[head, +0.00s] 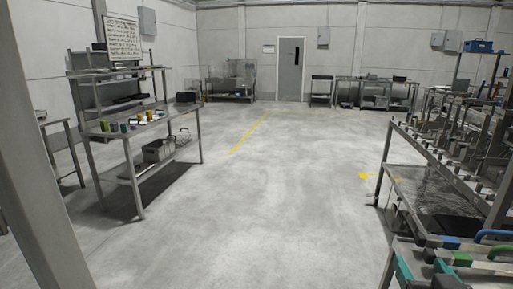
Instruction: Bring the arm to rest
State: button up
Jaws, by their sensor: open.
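Neither my arm nor my gripper shows in the head view, so I cannot see how the arm is posed or what is near the gripper.
Clear concrete floor (250,190) runs down the middle to a grey door (291,69). A metal workbench (125,128) with small coloured containers stands left. A metal rack (440,165) lines the right, with green and blue handles (495,237) near me. A grey post (35,180) stands close left.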

jog(key=s+a+f+n+g+y, duration=0.1)
jog(key=s+a+f+g+y, duration=0.3)
jog(key=s+f, duration=0.65)
jog(key=s+a+f+n+g+y, duration=0.1)
jog(key=s+a+f+n+g, duration=0.1)
jog(key=s+f+g, duration=0.8)
jog(key=s+d+f+p, duration=0.1)
jog(key=s+f+p, duration=0.1)
jog(key=s+p, duration=0.5)
jog(key=shift+s+f+m+g+h, duration=0.15)
jog(key=shift+s+m+g+h, duration=0.15)
jog(key=shift+s+g, duration=0.15)
jog(key=shift+d, duration=0.1)
